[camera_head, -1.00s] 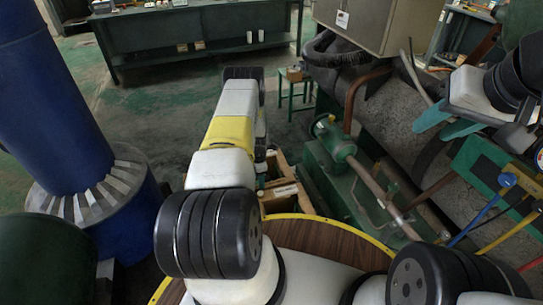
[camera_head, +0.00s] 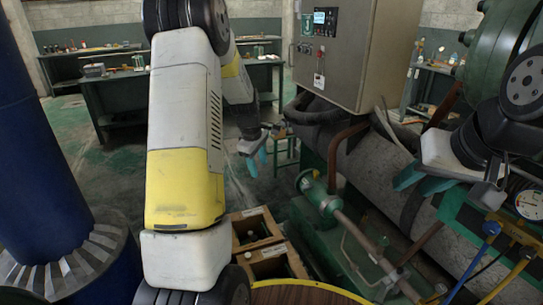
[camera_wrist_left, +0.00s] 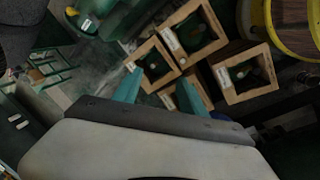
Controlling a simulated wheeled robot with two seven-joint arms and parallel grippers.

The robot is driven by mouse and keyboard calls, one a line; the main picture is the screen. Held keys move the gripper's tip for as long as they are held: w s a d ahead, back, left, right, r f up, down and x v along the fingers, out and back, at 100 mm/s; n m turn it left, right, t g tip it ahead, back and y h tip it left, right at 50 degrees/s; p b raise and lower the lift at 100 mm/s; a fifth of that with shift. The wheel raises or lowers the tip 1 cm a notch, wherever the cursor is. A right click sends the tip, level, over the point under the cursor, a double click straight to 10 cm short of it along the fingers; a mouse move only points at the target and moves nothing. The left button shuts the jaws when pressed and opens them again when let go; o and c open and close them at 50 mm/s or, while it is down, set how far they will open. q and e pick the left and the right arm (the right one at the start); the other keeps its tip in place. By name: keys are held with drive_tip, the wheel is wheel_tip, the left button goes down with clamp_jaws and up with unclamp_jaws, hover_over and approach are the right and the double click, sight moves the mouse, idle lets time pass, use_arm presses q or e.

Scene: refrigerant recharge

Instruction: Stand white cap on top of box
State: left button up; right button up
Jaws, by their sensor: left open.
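My left gripper (camera_head: 257,166) is open and empty, high in the head view beyond the wooden crates. In the left wrist view its two teal fingers (camera_wrist_left: 160,92) stand apart with several open wooden crates (camera_wrist_left: 234,92) below and beyond them. Each crate has a pale label, and dark rounded things stand inside some of them. Two crates also show in the head view (camera_head: 240,216). I cannot make out a white cap for certain in either view. My right gripper (camera_head: 410,189) hangs at the right with its teal fingers apart and nothing visible between them.
A green stool (camera_head: 286,152) stands behind my left gripper. A grey control cabinet (camera_head: 345,60) and green pipework (camera_head: 318,192) fill the right side. A blue column (camera_head: 40,150) stands at the left. A round wooden surface with a yellow rim (camera_head: 300,290) is at the bottom.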

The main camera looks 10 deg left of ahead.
use_arm(q)
drive_tip(key=s+d+r+m+t, duration=0.1)
drive_tip(key=s+d+r+m, duration=0.2)
drive_tip(key=s+r, duration=0.4)
drive_tip(key=s+d+r+m+t, duration=0.1)
drive_tip(key=s+d+r+m, duration=0.3)
drive_tip(key=r, duration=0.5)
drive_tip(key=s+d+r+m, duration=0.1)
drive_tip(key=s+m, duration=0.3)
drive_tip(key=s, duration=0.5)
drive_tip(key=s+d+r+m+t+h, duration=0.1)
drive_tip(key=s+r+m, duration=0.3)
drive_tip(key=s, duration=0.6)
drive_tip(key=shift+s+d+m+t, duration=0.2)
drive_tip(key=shift+d+m+t, duration=0.1)
drive_tip(key=shift+d, duration=0.1)
drive_tip(key=shift+c, duration=0.4)
